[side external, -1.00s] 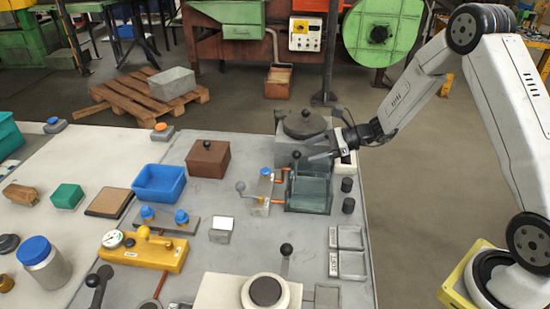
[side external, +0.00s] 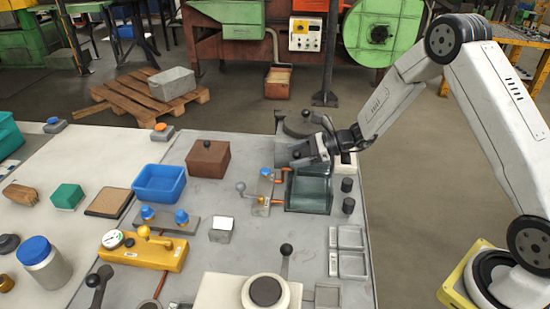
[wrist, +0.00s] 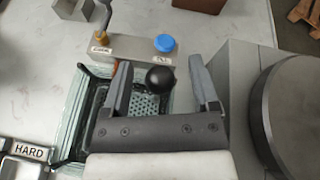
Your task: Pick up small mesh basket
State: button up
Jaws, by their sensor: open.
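The small mesh basket (wrist: 145,106) shows in the wrist view as a dark perforated floor inside a glass tank (wrist: 72,125). A black ball knob (wrist: 160,79) stands above it; I cannot see clearly how the two join. My gripper (wrist: 160,68) is open, with one finger on each side of the knob and gaps to both. In the side external view my gripper (side external: 308,157) is above the far edge of the tank (side external: 310,192), and the basket cannot be made out there. My gripper body hides part of the basket in the wrist view.
A grey block with a blue cap (wrist: 165,43) and a lever stands close by the tank. A round-lidded grey unit (wrist: 292,112) stands at its other side. Small black cylinders (side external: 347,186) and metal trays (side external: 350,238) are near the table edge.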

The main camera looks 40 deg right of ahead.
grip_shut()
dwell(1.4)
